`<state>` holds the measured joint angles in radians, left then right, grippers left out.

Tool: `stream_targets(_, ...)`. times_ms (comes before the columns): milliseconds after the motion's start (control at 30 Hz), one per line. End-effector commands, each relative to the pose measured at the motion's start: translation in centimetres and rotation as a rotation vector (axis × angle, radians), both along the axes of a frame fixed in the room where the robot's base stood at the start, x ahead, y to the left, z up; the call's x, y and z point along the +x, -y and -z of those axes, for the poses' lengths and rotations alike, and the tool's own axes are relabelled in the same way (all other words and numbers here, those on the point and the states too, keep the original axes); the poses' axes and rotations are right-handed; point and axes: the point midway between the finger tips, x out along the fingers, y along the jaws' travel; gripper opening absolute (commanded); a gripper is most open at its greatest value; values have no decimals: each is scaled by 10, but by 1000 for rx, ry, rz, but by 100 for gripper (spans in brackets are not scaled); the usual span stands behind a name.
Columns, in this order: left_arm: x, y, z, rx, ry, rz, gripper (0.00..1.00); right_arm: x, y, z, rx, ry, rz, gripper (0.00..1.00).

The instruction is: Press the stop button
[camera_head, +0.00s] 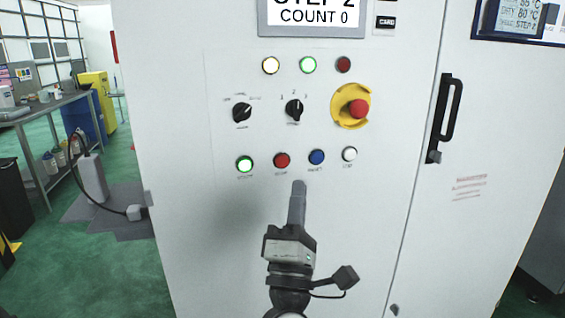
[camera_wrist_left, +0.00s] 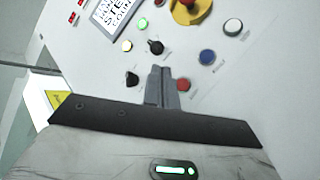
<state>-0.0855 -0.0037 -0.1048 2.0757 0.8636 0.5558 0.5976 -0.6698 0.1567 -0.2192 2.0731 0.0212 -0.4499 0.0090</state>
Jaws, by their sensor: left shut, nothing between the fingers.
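The red stop button (camera_head: 282,160) is in the lower row of buttons on the white cabinet front, between a lit green button (camera_head: 245,164) and a blue button (camera_head: 317,157). In the left wrist view the red button (camera_wrist_left: 184,85) shows just right of the fingers. My left gripper (camera_head: 299,186) is shut and empty. In the head view its tips are just below the button row, below and right of the red button. In the left wrist view the fingers (camera_wrist_left: 162,72) point towards the panel. I see no clear contact with it. My right gripper is not in view.
A red mushroom button (camera_head: 359,108) on a yellow plate is above right. A white button (camera_head: 349,154) ends the row. Two black rotary knobs (camera_head: 294,110) and several lamps (camera_head: 308,65) are above. A black door handle (camera_head: 446,118) stands out at right. The panel below the row is bare.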

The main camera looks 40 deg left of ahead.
Motion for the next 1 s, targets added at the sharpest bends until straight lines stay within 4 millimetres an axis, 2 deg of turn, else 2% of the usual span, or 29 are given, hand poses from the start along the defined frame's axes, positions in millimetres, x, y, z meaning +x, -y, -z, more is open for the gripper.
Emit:
stream_targets(267,10,-10,1,6,-2,0,0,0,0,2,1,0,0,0)
stream_targets(733,50,-57,1,6,-2,0,0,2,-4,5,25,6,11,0)
stream_targets(1000,57,-66,1,4,-4,0,0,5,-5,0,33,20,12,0)
